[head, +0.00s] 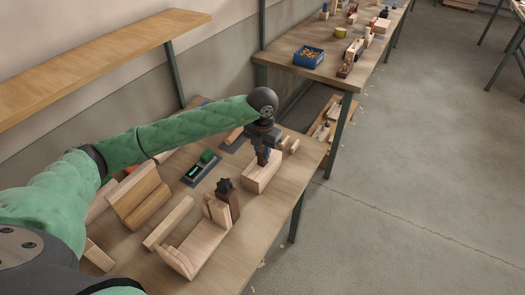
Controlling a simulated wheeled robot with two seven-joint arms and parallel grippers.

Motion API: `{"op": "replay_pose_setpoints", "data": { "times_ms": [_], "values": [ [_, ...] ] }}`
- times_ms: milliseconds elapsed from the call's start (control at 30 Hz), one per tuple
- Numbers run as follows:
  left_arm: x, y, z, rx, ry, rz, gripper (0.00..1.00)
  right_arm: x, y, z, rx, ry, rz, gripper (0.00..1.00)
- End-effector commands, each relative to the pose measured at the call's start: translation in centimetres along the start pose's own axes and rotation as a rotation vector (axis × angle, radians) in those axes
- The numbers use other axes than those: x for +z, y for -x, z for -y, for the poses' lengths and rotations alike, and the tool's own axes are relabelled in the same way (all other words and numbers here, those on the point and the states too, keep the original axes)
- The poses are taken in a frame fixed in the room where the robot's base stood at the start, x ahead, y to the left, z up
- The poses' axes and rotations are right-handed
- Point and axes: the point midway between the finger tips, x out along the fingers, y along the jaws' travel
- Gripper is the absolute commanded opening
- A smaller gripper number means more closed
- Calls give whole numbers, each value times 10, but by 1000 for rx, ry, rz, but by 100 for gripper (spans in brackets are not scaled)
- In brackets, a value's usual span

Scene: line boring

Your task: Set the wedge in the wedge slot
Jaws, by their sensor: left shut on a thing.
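My left gripper (263,157) points down over a pale wooden block (262,177) on the workbench. It is shut on a small brown piece, which looks like the wedge, mostly hidden by the fingers. The fingertips are at the top of the block, where the wedge slot seems to be. The slot itself is hidden, and I cannot tell whether the wedge is inside it or just above it. My right gripper is not in view.
On the workbench (240,262), a clamp with a dark knob (225,186) stands in front of the block, by a long pale wooden piece (196,247). A green-and-black tool (201,169) and several wooden pieces lie left. A second bench with a blue bin (308,57) stands behind.

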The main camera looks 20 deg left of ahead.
Motion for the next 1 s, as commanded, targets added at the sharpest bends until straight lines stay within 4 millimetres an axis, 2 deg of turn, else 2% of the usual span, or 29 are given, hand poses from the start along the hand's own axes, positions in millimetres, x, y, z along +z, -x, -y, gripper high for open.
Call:
{"op": "replay_pose_setpoints", "data": {
  "times_ms": [867,900,1000],
  "values": [
    [0,-19,0,0,0,0,0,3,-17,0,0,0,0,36],
    [0,-18,0,0,0,0,23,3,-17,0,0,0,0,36],
    [0,-18,0,0,0,0,43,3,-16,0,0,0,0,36]
  ]
}}
